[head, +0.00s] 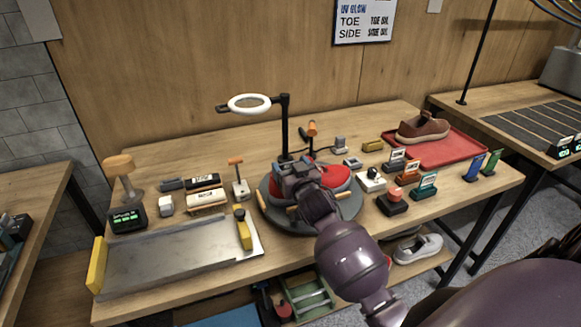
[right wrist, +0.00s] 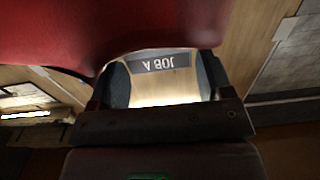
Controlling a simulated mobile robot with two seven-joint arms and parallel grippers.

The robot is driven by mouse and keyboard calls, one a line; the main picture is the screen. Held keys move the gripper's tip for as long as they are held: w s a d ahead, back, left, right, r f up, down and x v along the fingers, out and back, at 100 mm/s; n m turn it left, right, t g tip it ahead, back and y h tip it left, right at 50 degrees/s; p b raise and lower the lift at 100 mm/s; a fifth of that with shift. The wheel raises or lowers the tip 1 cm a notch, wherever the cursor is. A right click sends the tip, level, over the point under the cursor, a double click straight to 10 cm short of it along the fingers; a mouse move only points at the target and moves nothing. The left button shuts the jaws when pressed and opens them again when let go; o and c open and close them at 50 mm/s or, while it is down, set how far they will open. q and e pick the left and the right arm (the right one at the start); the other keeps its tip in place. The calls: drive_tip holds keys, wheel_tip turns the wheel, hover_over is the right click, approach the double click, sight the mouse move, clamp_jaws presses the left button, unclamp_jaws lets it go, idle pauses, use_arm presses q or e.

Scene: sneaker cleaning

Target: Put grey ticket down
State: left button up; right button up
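My right gripper (head: 295,172) is over the round turntable (head: 313,217), in front of a red shoe (head: 336,178). In the right wrist view, its dark fingers (right wrist: 165,82) stand on both sides of a pale ticket with a grey band (right wrist: 158,63) reading "JOB A" upside down. The fingers appear closed on the ticket's sides. The red shoe (right wrist: 140,22) fills the top of that view, very close to the ticket. The ticket's far end is hidden there, and the gripper hides it in the head view. My left gripper is not in view.
Several coloured ticket cards, including an orange one (head: 408,172) and a teal one (head: 426,186), stand at the right. A red tray (head: 460,150) holds a brown shoe (head: 422,127). A ring lamp (head: 250,104) rises behind the turntable. A metal plate (head: 180,260) lies front left.

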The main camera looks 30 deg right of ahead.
drive_tip(key=shift+r, duration=0.1)
drive_tip(key=shift+s, duration=0.2)
drive_tip(key=v, duration=1.1)
drive_tip(key=s+a+f+n+g+y, duration=0.1)
drive_tip(key=s+a+f+g+y, duration=0.1)
drive_tip(key=s+f, duration=0.7)
drive_tip(key=s+a+f+n+g+y, duration=0.1)
drive_tip(key=s+a+f+g, duration=0.3)
drive_tip(key=s+f, duration=0.5)
wheel_tip(320, 180, down, 3)
drive_tip(key=shift+s+a+r+n+y, duration=0.15)
drive_tip(key=shift+s+a+n+y, duration=0.25)
drive_tip(key=shift+a+n, duration=0.5)
drive_tip(key=shift+a, duration=0.1)
